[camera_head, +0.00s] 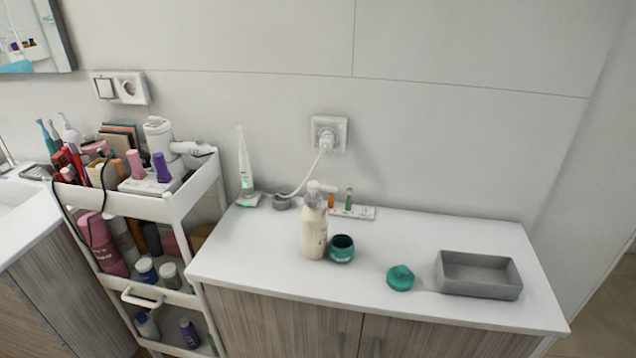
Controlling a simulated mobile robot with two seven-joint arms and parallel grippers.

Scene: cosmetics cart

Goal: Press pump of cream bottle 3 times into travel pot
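The cream bottle (314,232) is cream-coloured with a white pump head (321,187). It stands upright on the white counter (255,252). The travel pot (341,249) is a small teal jar, open at the top, just right of the bottle's base. I cannot tell whether the two touch. A teal lid (400,278) lies apart on the counter, further right. Neither of my grippers shows in the head view.
A grey rectangular tray (479,288) sits at the counter's right. An electric toothbrush (245,172) stands on a charger at the back left, its cord running to a wall socket (328,132). A crowded white cart (180,205) stands left of the counter.

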